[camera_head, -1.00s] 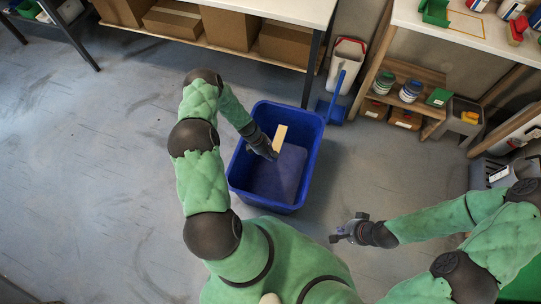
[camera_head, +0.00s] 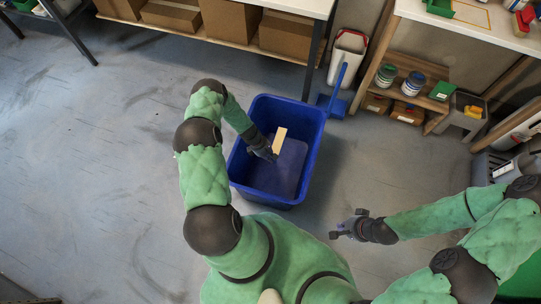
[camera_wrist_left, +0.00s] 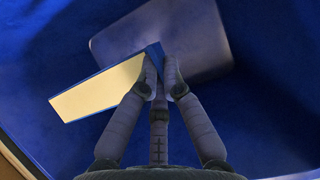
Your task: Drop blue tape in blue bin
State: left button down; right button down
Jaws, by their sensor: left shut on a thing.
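The blue bin (camera_head: 316,122) stands on the floor in front of me, open at the top. My left gripper (camera_head: 270,152) is over its opening, shut on the blue tape (camera_head: 279,140). In the left wrist view the tape (camera_wrist_left: 100,88) is a slab with a cream face and a blue edge, its end pinched between the fingertips (camera_wrist_left: 160,75). It is held tilted, with the bin's blue inside behind it. My right gripper (camera_head: 347,226) is right of the bin over bare floor, empty, its fingers apart.
A bench (camera_head: 290,5) with cardboard boxes (camera_head: 228,25) on its lower shelf stands behind the bin. A blue dustpan (camera_head: 332,105) is just beyond the bin's far right corner. A wooden shelf with jars (camera_head: 413,87) stands at the right. Floor left is clear.

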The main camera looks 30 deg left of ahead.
pick_arm(q)
notch_tip(320, 180, down, 8)
dwell(0.8)
jog(key=shift+f, duration=0.2)
dwell(0.6)
notch_tip(320, 180, down, 12)
dwell(1.5)
jog(key=shift+r, duration=0.1)
jog(key=c, duration=1.3)
grip_release()
jog(key=shift+r, duration=0.1)
